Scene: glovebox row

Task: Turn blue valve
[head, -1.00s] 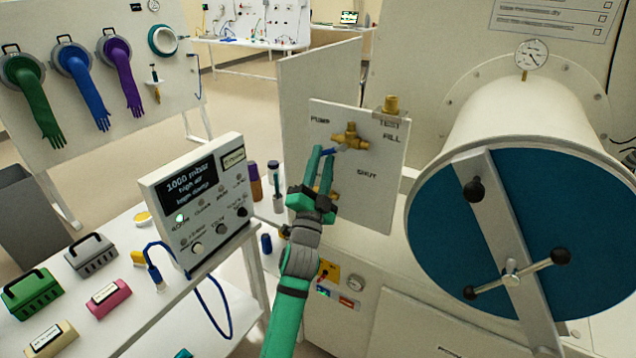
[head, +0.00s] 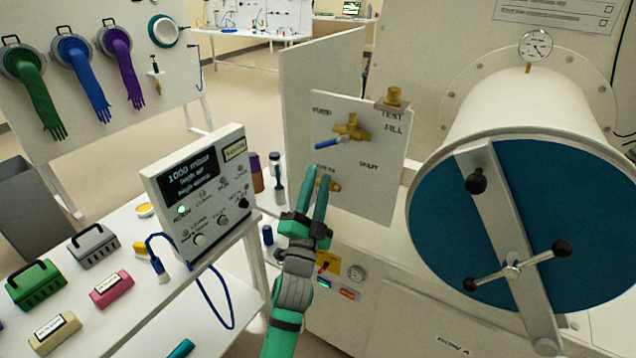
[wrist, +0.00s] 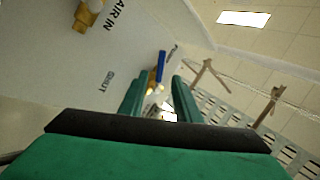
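The blue valve is a blue lever (head: 329,143) on a brass body (head: 351,128), set on an upright cream panel (head: 365,190). The lever points left and slightly down, below the PUMP label; SHUT is printed lower on the panel. In the wrist view the blue lever (wrist: 160,66) shows beyond the fingertips. My gripper (head: 321,173) has green fingers pointing up, just below the lever and apart from it. In the wrist view the fingers (wrist: 158,85) stand apart with nothing held between them. The fingers partly cover a lower brass fitting (head: 333,184).
A round blue chamber door (head: 440,230) with a crossbar and black knobs stands at the right. A pressure readout box (head: 200,190) is on the bench at the left. A brass TEST fitting (head: 393,97) tops the panel.

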